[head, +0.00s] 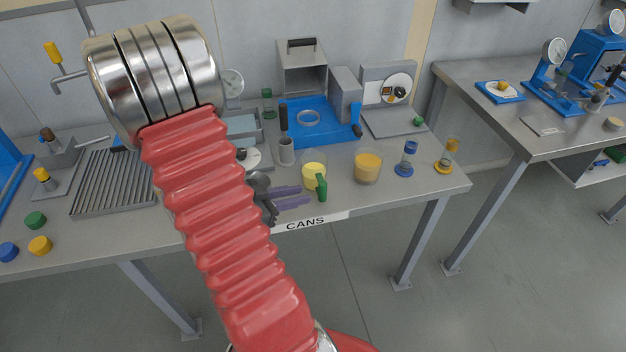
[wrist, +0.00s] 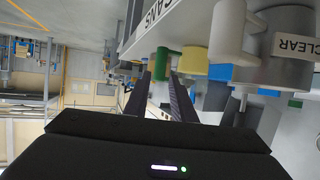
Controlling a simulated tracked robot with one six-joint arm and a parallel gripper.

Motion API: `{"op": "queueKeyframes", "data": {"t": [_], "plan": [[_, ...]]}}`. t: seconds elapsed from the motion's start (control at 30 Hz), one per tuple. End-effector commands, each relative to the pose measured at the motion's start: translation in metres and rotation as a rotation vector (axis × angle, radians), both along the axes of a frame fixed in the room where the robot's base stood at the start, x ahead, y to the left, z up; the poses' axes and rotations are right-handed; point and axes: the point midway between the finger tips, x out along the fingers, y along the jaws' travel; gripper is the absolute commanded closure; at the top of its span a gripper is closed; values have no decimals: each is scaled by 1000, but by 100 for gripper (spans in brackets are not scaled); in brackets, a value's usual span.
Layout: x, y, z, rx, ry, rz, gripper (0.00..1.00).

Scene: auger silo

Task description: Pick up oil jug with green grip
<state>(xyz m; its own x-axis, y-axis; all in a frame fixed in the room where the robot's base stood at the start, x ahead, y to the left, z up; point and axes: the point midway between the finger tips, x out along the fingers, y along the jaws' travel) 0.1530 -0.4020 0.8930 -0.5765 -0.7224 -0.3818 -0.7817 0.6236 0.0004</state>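The oil jug (head: 311,171) with yellow oil stands near the front edge of the bench, above the CANS label. Its green grip (head: 321,188) faces the front. In the wrist view, the green grip (wrist: 165,62) shows just beyond the fingertips, with the jug's yellow body (wrist: 195,61) beside it. My gripper (head: 304,194) reaches in from the left, its two fingers spread and pointing towards the grip. I cannot tell whether a finger touches the grip.
A second jug (head: 368,167) with orange-yellow contents stands to the right. Beyond it are a blue timer (head: 406,159) and a yellow timer (head: 446,156). A grey cup (head: 286,151) and a blue stand (head: 312,128) are behind. My red arm hides part of the bench (head: 120,235).

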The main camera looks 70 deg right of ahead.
Motion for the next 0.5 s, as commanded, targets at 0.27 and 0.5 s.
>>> {"op": "queueKeyframes", "data": {"t": [0.27,0.5], "plan": [[-5,-8,-5,1,1,4,77],[-21,-28,-16,1,1,4,77]]}}
